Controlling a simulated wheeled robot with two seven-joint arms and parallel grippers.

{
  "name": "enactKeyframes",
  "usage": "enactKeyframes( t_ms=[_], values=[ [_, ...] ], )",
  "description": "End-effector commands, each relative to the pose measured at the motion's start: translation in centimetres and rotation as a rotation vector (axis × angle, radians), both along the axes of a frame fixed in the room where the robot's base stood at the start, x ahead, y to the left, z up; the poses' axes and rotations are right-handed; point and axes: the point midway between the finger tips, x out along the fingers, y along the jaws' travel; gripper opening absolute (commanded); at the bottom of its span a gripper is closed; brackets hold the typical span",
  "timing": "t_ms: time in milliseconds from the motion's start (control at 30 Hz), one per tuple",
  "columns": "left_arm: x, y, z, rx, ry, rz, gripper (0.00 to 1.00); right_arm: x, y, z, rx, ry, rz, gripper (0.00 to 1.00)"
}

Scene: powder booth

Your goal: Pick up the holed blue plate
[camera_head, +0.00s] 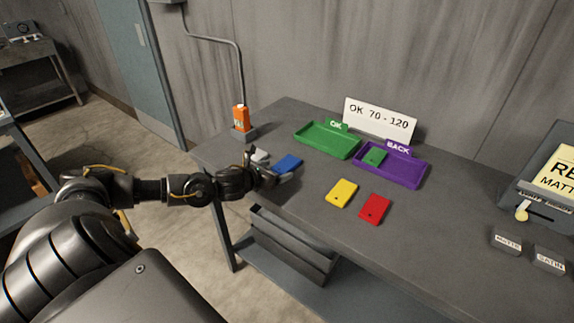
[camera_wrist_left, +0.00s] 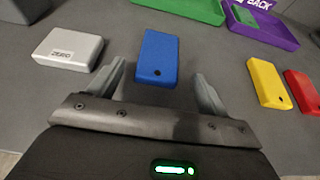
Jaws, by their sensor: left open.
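The blue plate (camera_head: 288,163) lies flat on the grey table in the head view, near the table's left front part. In the left wrist view the blue plate (camera_wrist_left: 157,58) shows a small dark hole near its near end. My left gripper (camera_head: 270,175) is open at the plate's near side. In the left wrist view its two fingers (camera_wrist_left: 160,90) stand apart, one on each side of the plate's near end, with gaps to both. It holds nothing. My right gripper is in neither view.
A grey "ZERO" block (camera_wrist_left: 68,49) lies left of the blue plate. Yellow (camera_head: 341,193) and red (camera_head: 374,209) plates lie to the right. Behind are a green "OK" tray (camera_head: 318,145) and a purple "BACK" tray (camera_head: 405,178) holding a green plate (camera_head: 375,157). An orange device (camera_head: 241,118) stands at the back left.

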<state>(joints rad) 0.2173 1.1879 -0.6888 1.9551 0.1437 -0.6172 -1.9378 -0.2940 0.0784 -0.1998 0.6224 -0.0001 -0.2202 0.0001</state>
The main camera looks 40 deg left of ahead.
Motion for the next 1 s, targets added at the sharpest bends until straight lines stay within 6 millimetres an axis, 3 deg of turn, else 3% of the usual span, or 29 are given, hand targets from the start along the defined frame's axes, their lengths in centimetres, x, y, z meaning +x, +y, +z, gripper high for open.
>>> enactKeyframes(
  t_ms=[233, 400, 700, 1000],
  values=[
    [3.2, 0.2, 0.2, -0.001, -0.001, 0.002, 0.78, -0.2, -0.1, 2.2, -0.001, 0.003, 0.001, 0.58],
    [4.9, 0.3, -0.8, -0.001, -0.001, -0.001, 0.78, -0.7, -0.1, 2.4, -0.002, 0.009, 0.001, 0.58],
    [5.1, 0.3, -1.1, 0.0, 0.0, -0.002, 0.77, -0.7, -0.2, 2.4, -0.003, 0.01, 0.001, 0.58],
    [5.1, 0.3, -1.1, 0.0, 0.0, -0.002, 0.38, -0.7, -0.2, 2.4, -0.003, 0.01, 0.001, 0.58]
  ],
)
